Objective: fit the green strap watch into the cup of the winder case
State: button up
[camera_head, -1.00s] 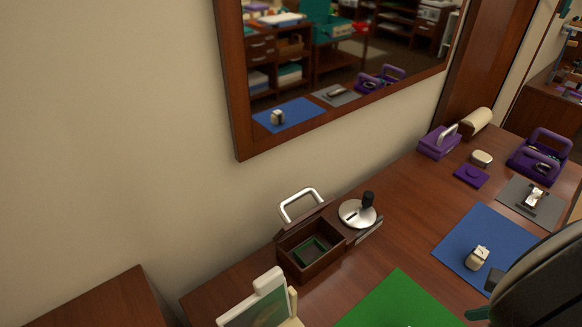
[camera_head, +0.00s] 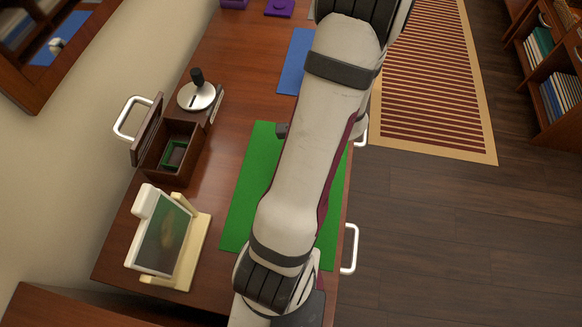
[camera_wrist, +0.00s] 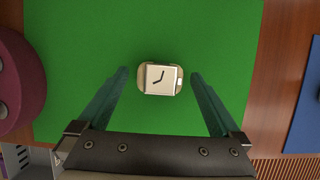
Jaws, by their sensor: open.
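A watch (camera_wrist: 161,79) with a square white face and dark hands lies face up on the green mat (camera_wrist: 80,45) in the wrist view. Its edges look beige; I cannot make out a green strap against the mat. My gripper (camera_wrist: 160,73) is open, its teal fingers on either side of the watch, apart from it. In the head view my arm hides the watch and most of the gripper. The brown winder case (camera_head: 184,134) stands open at the left, its lid tilted back against the wall side. A green-rimmed square cup (camera_head: 176,153) sits inside it, empty.
A round silver plate with a black knob (camera_head: 197,92) stands just behind the case. A framed picture on a cream stand (camera_head: 170,235) is in front of it. A blue mat (camera_head: 294,65) lies farther back. Bare wood separates the case from the green mat (camera_head: 253,175).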

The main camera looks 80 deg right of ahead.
jog(key=c, duration=1.6)
